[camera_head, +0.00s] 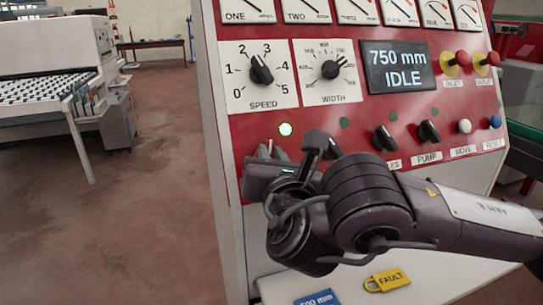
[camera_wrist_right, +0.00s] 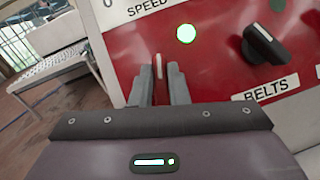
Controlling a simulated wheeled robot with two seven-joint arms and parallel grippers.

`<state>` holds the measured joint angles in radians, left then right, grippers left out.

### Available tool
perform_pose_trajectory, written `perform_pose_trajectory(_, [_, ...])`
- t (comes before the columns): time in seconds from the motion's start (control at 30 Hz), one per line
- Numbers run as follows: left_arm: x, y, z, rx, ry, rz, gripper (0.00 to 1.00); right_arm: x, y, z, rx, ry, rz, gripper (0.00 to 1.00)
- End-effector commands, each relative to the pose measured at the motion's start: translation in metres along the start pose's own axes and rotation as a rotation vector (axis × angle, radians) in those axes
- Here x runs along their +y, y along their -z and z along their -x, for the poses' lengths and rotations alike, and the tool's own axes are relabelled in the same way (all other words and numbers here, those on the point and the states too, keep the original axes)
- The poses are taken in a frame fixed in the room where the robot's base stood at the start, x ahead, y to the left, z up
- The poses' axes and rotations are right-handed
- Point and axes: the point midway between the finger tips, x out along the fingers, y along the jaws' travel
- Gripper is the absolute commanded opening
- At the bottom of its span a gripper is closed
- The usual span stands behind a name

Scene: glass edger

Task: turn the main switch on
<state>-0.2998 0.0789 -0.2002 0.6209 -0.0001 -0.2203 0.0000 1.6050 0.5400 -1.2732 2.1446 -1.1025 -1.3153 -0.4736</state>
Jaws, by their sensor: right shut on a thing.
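The red control panel (camera_head: 235,130) carries a row of rotary switches under small round lamps. My right gripper (camera_head: 270,153) is at the leftmost switch position, under a brightly lit green lamp (camera_head: 285,129). In the right wrist view its two grey fingers (camera_wrist_right: 160,84) are closed around a thin upright handle with a pale edge (camera_wrist_right: 158,67), which I take as the main switch. The lit lamp (camera_wrist_right: 186,33) is just above it. The gripper hides most of the switch and its label. My left gripper is not in view.
The BELTS knob (camera_wrist_right: 264,44) is close to the right. The PUMP knob (camera_head: 428,132), white MOVE button (camera_head: 464,126) and blue RESET button (camera_head: 495,121) follow. The display (camera_head: 398,67) reads 750 mm IDLE. Open floor is at left.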

Motion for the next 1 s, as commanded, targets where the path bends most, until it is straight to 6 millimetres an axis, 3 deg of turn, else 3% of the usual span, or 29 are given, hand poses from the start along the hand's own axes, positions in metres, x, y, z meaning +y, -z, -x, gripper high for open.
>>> perform_pose_trajectory(0.13, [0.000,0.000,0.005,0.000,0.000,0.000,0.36,0.001,-0.001,0.000,0.002,0.005,-0.011,0.00])
perform_pose_trajectory(0.5, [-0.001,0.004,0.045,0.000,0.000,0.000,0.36,0.003,-0.002,0.000,0.006,0.106,-0.190,0.00])
perform_pose_trajectory(0.97, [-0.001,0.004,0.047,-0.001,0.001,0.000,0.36,0.000,0.001,0.000,0.000,0.138,-0.239,0.00])
perform_pose_trajectory(1.0, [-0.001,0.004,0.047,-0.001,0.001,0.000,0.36,0.000,0.001,0.000,0.000,0.138,-0.239,0.18])
